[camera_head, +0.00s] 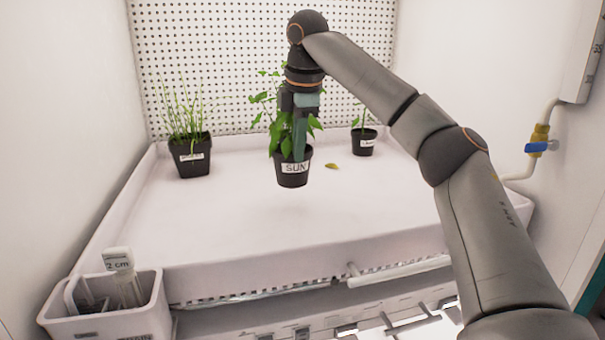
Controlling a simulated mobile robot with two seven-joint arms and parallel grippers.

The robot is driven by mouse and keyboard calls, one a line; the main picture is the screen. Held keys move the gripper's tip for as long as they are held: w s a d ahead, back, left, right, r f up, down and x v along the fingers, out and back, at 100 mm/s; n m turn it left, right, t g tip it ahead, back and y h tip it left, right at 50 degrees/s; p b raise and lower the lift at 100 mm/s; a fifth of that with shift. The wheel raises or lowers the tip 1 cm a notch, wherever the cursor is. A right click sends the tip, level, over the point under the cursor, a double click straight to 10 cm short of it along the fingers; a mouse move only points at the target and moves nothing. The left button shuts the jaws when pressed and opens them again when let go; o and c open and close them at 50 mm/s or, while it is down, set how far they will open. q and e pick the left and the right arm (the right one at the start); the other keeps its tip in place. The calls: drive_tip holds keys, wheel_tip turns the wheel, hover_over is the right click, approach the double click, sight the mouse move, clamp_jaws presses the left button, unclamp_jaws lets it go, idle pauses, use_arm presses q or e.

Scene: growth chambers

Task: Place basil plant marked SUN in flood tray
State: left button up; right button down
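The basil plant marked SUN (292,174) is in a black pot with a white SUN label, upright over the middle of the flood tray (250,235). I cannot tell whether its base touches the tray floor. My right gripper (300,157) points down among its leaves, with one teal finger reaching the pot's rim. The fingers overlap from this side, so I cannot tell whether they grip the pot. My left gripper is not in view.
A grassy potted plant (193,158) stands at the tray's back left. A smaller potted plant (364,141) stands at the back right. A yellowish leaf (332,166) lies between. A white caddy (110,317) hangs at front left. The tray's front is clear.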

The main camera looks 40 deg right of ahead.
sight(303, 177)
drive_tip(key=shift+w+d+f, duration=0.25)
drive_tip(key=shift+d+f, duration=0.2)
drive_tip(key=shift+f, duration=0.1)
drive_tip(key=shift+w+d+f, duration=0.25)
drive_tip(key=shift+d+f, duration=0.2)
drive_tip(key=shift+f, duration=0.1)
drive_tip(key=x, duration=0.3)
drive_tip(key=shift+d+f, duration=0.15)
drive_tip(key=shift+f, duration=0.35)
drive_tip(key=shift+f, duration=0.1)
drive_tip(key=c, duration=1.1)
unclamp_jaws()
drive_tip(key=shift+s, duration=0.1)
drive_tip(key=v, duration=1.2)
